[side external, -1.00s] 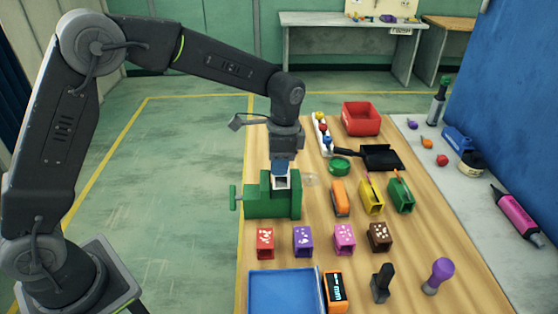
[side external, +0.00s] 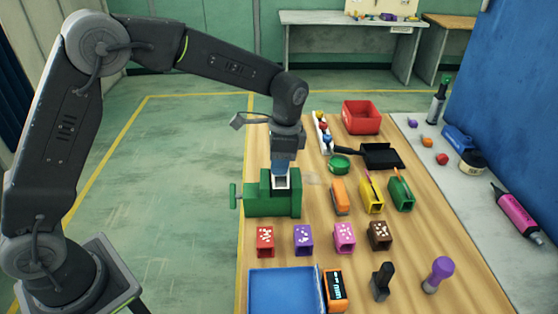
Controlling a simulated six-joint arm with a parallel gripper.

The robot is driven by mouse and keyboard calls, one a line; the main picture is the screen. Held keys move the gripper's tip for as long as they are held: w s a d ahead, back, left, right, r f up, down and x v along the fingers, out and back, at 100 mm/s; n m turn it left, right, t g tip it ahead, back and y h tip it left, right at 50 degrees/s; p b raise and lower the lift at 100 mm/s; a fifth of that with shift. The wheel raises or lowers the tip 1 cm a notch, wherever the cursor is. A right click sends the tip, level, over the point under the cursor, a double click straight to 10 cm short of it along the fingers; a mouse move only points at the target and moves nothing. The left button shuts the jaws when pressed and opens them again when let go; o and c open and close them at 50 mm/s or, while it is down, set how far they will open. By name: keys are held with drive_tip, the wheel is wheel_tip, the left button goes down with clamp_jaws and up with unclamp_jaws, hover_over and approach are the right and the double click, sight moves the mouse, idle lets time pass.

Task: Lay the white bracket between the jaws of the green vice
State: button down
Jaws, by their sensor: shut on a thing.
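The green vice (side external: 268,203) stands at the left edge of the wooden bench, its handle sticking out to the left. The white bracket (side external: 281,183) shows as a small white square frame at the top of the vice, between the jaws as far as this view shows. My gripper (side external: 281,171) points straight down over the vice and is shut on the bracket. The gripper's fingertips and the bracket's lower part are partly hidden, so I cannot tell whether the bracket touches the vice floor.
Right of the vice are an orange stapler-like object (side external: 340,197), a yellow holder (side external: 371,198) and a green holder (side external: 402,195). Several coloured blocks, such as a red one (side external: 265,241), stand in front. A blue tray (side external: 284,292) lies nearest. A green round dish (side external: 339,164) is behind.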

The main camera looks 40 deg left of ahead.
drive_tip(key=shift+f, duration=0.15)
drive_tip(key=shift+f, duration=1.1)
drive_tip(key=shift+f, duration=1.05)
idle(0.5)
drive_tip(key=c, duration=0.8)
unclamp_jaws()
drive_tip(key=shift+r, duration=2.5)
